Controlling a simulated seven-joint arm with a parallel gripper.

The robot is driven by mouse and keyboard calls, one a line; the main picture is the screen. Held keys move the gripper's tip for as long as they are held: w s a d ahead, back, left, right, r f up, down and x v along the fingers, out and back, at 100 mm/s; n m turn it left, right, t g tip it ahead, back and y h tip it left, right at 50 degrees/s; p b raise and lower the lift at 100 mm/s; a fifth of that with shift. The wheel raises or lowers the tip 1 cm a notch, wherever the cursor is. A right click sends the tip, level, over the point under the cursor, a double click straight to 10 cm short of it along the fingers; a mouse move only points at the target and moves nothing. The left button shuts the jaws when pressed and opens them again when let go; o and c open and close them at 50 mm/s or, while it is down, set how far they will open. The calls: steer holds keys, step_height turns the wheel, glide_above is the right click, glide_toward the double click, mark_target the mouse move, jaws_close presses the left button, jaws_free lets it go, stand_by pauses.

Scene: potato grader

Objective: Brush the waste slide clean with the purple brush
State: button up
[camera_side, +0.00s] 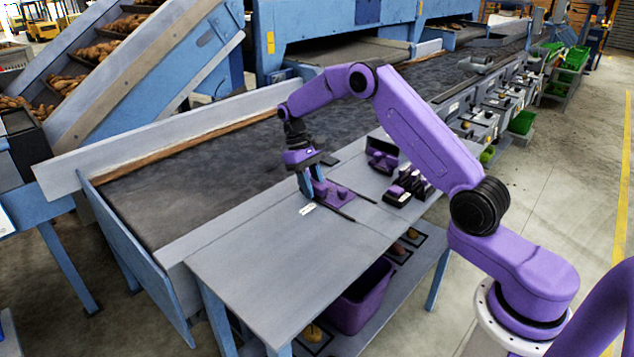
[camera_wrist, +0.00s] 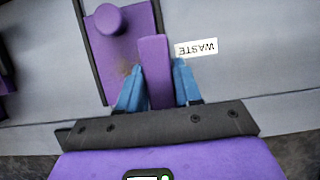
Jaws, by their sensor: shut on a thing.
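My gripper (camera_side: 307,190) points down at the grey worktop. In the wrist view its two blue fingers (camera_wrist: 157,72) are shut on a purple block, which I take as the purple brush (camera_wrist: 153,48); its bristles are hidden. The waste slide (camera_wrist: 110,48) is a purple plate with a round knob between dark rails, beside a white WASTE label (camera_wrist: 197,48). A brown smudge shows on the plate near the left finger. The slide also shows in the side view (camera_side: 338,193). The brush is over the slide's right part; whether it touches cannot be told.
Purple-and-black fixtures (camera_side: 408,187) stand to the right on the grey worktop (camera_side: 270,255), with another (camera_side: 382,158) behind. The dark conveyor (camera_side: 190,180) runs behind a low wall. A purple bin (camera_side: 360,298) sits underneath. The worktop's front left is clear.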

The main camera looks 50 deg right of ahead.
mark_target(338, 184)
steer(key=shift+a+f, duration=0.1)
steer(key=shift+a, duration=0.25)
steer(key=shift+s+d, duration=0.1)
steer(key=shift+d, duration=4.6)
steer(key=shift+a, duration=0.1)
steer(key=shift+a+f, duration=0.1)
steer(key=shift+a, duration=4.6)
steer(key=shift+d, duration=4.8)
